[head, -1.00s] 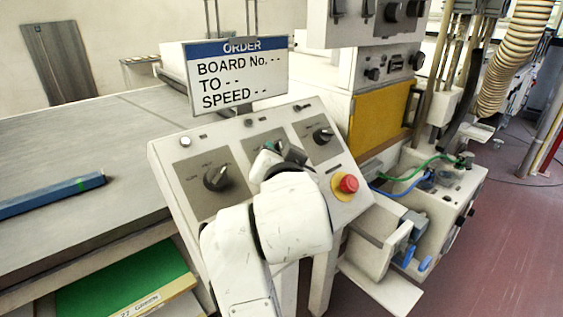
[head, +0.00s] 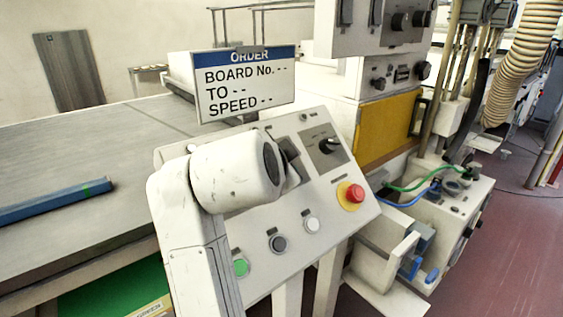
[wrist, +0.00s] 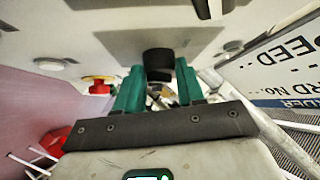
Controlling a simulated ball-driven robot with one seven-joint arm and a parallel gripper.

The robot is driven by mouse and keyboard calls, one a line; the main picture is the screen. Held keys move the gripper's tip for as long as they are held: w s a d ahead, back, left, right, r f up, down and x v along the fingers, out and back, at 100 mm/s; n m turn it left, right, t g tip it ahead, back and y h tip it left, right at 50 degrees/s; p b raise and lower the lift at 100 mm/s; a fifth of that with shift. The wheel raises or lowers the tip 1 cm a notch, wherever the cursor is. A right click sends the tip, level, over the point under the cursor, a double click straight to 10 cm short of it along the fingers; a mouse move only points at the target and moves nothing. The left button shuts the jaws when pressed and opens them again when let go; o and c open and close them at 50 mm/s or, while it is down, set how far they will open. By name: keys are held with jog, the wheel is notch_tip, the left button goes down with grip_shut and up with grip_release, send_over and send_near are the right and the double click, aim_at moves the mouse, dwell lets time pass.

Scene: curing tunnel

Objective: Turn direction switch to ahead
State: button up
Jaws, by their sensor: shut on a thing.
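The sloped control panel (head: 285,250) stands in the middle of the head view. My gripper (wrist: 158,88) has green fingers, shut on a black knob (wrist: 158,62) on a grey plate in the wrist view. By its place this is the panel's middle rotary switch, taken as the direction switch. In the head view my white wrist covers the left switch and most of the middle one, so the pointer and labels are hidden. The right rotary switch (head: 328,145) is uncovered, on its own grey plate.
A red emergency button (head: 354,194) sits right of the switches, also in the wrist view (wrist: 97,84). Green (head: 240,267), dark (head: 278,242) and white (head: 312,224) buttons line the lower panel. An order sign (head: 245,85) stands behind. A blue bar (head: 55,202) lies on the left table.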

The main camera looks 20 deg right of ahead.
jog(key=shift+f, duration=0.15)
jog(key=o, duration=1)
jog(key=v, duration=1.1)
jog(key=shift+w, duration=0.1)
